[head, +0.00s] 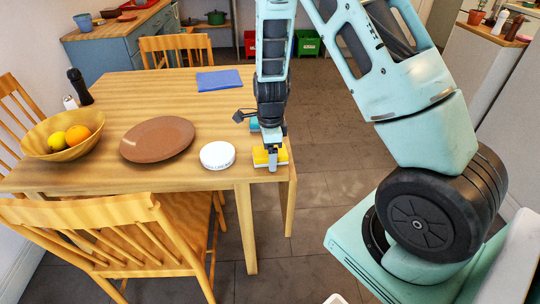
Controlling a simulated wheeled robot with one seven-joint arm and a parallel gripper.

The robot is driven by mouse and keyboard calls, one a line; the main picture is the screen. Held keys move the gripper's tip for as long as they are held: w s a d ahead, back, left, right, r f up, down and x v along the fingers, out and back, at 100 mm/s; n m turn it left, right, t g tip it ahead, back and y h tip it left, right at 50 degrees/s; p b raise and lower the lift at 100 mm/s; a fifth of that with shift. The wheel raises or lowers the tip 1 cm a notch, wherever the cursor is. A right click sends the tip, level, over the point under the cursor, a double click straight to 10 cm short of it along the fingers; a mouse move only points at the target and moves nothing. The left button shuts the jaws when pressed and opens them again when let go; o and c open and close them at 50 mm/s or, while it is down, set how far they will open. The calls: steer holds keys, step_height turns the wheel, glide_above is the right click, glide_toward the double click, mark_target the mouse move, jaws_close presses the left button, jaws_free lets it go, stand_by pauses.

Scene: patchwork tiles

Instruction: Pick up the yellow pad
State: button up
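The yellow pad (262,157) lies at the right edge of the wooden table (110,95), just right of a round white tin (217,155). My gripper (272,150) points down over the pad, with a grey finger in front of the pad's middle. Yellow shows on both sides of this finger. The other finger is hidden, so I cannot tell whether the gripper is open or closed on the pad. The pad appears to be at table height; whether it touches the table is not clear.
A brown plate (157,139) and a wooden bowl (63,153) with fruit lie to the left. A blue cloth (219,80) lies further back. A pepper mill (79,86) stands at far left. Wooden chairs (100,235) surround the table. Open floor (335,150) lies right of the table.

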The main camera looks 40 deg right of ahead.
steer(key=shift+c, duration=0.3)
steer(key=c, duration=1)
step_height(320, 180, up, 10)
steer(key=shift+r+p, duration=0.1)
steer(key=shift+p, duration=0.55)
steer(key=shift+o, duration=0.5)
